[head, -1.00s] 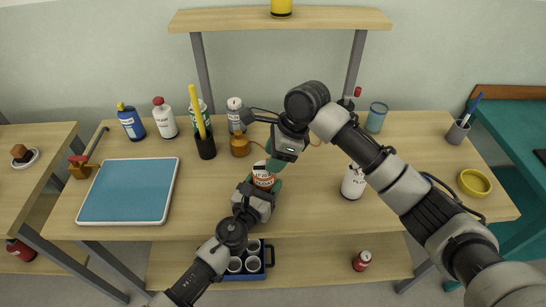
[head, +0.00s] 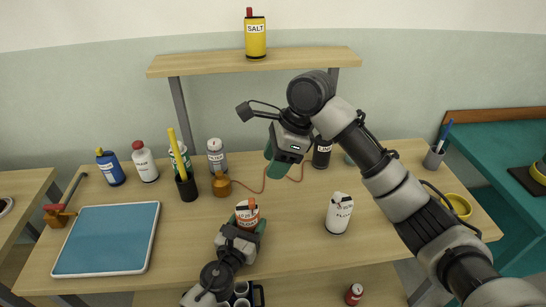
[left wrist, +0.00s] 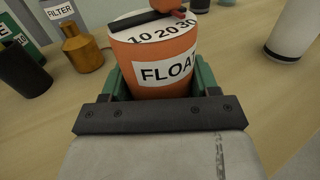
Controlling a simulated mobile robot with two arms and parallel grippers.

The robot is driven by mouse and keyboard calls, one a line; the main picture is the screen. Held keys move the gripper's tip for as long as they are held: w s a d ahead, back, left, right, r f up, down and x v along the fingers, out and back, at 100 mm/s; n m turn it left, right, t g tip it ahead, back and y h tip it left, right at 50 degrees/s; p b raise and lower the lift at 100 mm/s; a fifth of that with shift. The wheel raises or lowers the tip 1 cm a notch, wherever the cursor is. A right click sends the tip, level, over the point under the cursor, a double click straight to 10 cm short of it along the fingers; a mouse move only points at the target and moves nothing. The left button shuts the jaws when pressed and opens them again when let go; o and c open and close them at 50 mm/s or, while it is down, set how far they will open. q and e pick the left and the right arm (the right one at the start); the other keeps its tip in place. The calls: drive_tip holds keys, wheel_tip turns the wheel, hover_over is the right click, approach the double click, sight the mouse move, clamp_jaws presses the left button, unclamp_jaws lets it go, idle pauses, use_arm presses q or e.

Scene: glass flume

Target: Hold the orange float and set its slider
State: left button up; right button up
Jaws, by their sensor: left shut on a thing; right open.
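The orange float (head: 247,214) is a short cylinder with a white scale on top. It also shows in the left wrist view (left wrist: 160,70), labelled FLOAT, with 10, 20 and 30 on the scale. The slider (left wrist: 172,7), a dark bar with a red knob, lies across its top, the knob near the 30 side; the picture cuts it off. My left gripper (head: 243,226) is shut on the float, one green finger on each side. My right gripper (head: 279,163) is open and empty, above and behind the float, apart from it.
An amber bottle (head: 221,184) with a red cord stands behind the float. A black pen cup (head: 187,187), several bottles and a blue tray (head: 108,238) are to the left. A white bottle (head: 340,214) stands right. The wood between float and white bottle is clear.

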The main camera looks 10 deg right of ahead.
use_arm(q)
drive_tip(key=o, duration=1.1)
